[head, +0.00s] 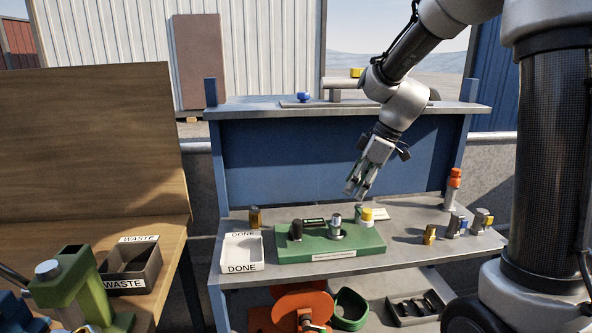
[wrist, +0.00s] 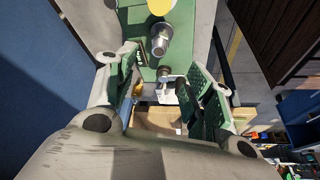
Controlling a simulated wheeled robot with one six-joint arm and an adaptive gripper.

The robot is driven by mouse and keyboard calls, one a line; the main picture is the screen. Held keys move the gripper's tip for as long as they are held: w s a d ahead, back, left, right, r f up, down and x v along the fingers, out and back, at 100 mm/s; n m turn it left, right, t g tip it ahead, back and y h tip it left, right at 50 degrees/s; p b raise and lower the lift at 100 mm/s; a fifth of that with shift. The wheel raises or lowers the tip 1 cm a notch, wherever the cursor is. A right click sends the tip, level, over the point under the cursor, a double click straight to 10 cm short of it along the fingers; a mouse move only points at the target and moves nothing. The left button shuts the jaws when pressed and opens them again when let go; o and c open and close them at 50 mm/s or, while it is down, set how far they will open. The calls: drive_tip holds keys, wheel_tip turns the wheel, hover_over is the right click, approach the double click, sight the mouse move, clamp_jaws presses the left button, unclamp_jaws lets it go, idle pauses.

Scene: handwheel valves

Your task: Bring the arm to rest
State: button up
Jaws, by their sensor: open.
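My gripper (head: 357,190) hangs from my arm above the lower shelf of the blue bench, its fingers pointing down. It is over the far right side of a green block (head: 331,242) and apart from it. In the wrist view my gripper (wrist: 161,103) shows its two green-padded fingers spread apart with nothing between them. The green block (wrist: 144,45) carries a black post, a silver fitting (head: 336,226) and a yellow-topped fitting (head: 366,218). The silver fitting (wrist: 161,40) also shows beyond the fingertips in the wrist view.
A white DONE tray (head: 242,266) stands left of the block. Several small fittings and an orange-topped cylinder (head: 454,180) stand at the right. A WASTE bin (head: 115,283) and a green machine (head: 65,280) are on the wooden table. The bench's upper ledge (head: 250,112) lies behind my gripper.

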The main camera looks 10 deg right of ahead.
drive_tip(key=s+d+r+m+t+h, duration=0.1)
drive_tip(key=s+d+r+m, duration=0.1)
drive_tip(key=s, duration=0.6)
drive_tip(key=s+d+r+m+h, duration=0.1)
drive_tip(key=s+d+r+m, duration=0.1)
drive_tip(key=s+d+m, duration=0.3)
drive_tip(key=s+d+r+m+t+h, duration=0.1)
drive_tip(key=s+d+r+m+h, duration=0.1)
drive_tip(key=s+m, duration=0.4)
drive_tip(key=s+d+r, duration=0.1)
drive_tip(key=s, duration=0.4)
drive_tip(key=shift+s+d+t, duration=0.3)
drive_tip(key=shift+d, duration=0.05)
